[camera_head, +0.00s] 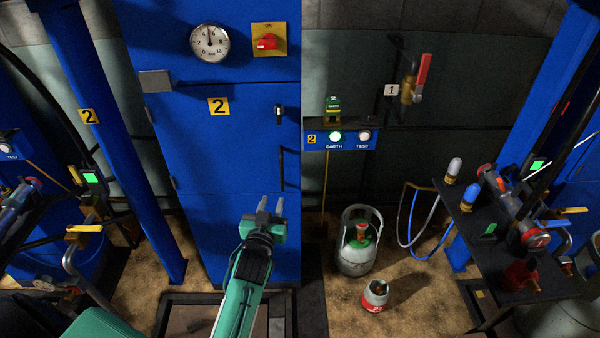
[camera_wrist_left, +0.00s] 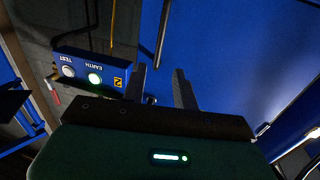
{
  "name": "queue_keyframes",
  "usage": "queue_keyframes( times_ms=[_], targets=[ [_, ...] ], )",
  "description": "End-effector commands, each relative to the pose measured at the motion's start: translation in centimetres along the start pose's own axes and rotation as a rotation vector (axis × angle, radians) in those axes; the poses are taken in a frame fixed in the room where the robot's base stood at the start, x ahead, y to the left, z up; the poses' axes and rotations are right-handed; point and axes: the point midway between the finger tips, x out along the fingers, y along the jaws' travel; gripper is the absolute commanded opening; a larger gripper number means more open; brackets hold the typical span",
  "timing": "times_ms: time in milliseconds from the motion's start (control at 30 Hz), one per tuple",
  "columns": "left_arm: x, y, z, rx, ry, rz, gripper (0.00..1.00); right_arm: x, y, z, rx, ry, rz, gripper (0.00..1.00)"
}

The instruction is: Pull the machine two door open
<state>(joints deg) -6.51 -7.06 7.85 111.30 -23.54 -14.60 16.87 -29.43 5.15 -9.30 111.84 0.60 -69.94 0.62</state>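The machine two door (camera_head: 222,150) is a tall blue panel with a yellow "2" label (camera_head: 218,106). It looks shut. A thin black vertical bar handle (camera_head: 281,168) is near its right edge, with a small dark latch (camera_head: 279,112) above it. My left gripper (camera_head: 270,205) is in front of the door's lower right part, below the handle, with its two fingers apart and nothing between them. In the left wrist view the fingers (camera_wrist_left: 160,80) point at the blue door (camera_wrist_left: 235,55), and a dark bar (camera_wrist_left: 162,35) shows beyond the tips. My right gripper is in neither view.
A gauge (camera_head: 210,42) and a red switch (camera_head: 267,42) are above the door label. A blue EARTH/TEST box (camera_head: 340,140) juts out right of the door. Gas cylinders (camera_head: 360,245) stand on the floor to the right, near a dark bench (camera_head: 480,225). Floor between them is partly clear.

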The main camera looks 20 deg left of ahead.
Motion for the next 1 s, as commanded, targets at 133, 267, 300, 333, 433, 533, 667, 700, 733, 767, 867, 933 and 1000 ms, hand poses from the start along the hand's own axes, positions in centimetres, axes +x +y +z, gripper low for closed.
queue_keyframes(
  times_ms=[133,267,300,333,433,533,667,700,733,767,867,933,1000],
  targets=[
    [0.8,-0.1,-0.3,0.0,0.006,-0.002,0.3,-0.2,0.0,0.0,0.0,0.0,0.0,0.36],
    [2.7,-0.1,-0.4,0.0,0.007,-0.002,0.3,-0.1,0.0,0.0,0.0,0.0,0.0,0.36],
    [3.4,-0.1,-0.4,0.0,0.007,-0.002,0.3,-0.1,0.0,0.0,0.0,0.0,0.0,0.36],
    [4.0,-0.1,-0.3,0.0,0.007,-0.002,0.3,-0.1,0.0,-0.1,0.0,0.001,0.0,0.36],
    [5.9,-0.1,-0.4,0.0,0.007,-0.002,0.3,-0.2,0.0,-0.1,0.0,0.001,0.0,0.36],
    [7.8,-0.1,-0.3,0.001,0.006,-0.002,0.3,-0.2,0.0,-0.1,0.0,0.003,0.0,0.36],
    [10.1,-0.1,-0.2,0.0,0.004,-0.002,0.3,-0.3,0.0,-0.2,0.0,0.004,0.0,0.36],
    [10.8,-0.1,-0.3,0.0,0.005,-0.002,0.3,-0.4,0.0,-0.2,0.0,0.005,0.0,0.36],
    [11.2,-0.1,-0.3,0.0,0.004,-0.002,0.3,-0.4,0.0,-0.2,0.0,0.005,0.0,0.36],
    [11.6,-0.1,-0.3,0.0,0.005,-0.002,0.3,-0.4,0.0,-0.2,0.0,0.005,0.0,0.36],
    [12.7,-0.1,-0.2,0.0,0.004,-0.002,0.3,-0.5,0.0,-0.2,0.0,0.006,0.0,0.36],
    [13.2,-0.1,-0.2,-0.001,0.005,-0.002,0.3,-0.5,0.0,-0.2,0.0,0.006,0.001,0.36],
    [13.5,-0.1,-0.2,-0.001,0.004,-0.002,0.3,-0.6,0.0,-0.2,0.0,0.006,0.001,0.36]
  ],
)
